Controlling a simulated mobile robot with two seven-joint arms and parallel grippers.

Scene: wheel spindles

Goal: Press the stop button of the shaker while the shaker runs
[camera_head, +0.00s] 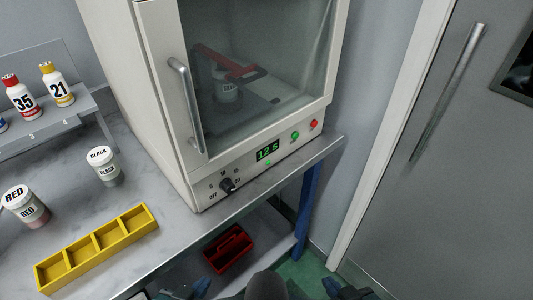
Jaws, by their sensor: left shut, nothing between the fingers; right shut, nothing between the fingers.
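The shaker (163,110) is a tall pale cabinet on the bench, its glass door closed. A black knob (228,185) sits at the left, and a small green light glows below the display. My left gripper (201,287) and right gripper (330,287) are shut and empty at the bottom edge, well below the panel.
A yellow divided tray (97,247), a BLACK jar (103,166) and a RED jar (26,206) are on the bench at left. Bottles 35 (23,102) and 21 (58,88) stand on a rack. A red bin (228,249) is below the bench. A grey door (455,190) is at right.

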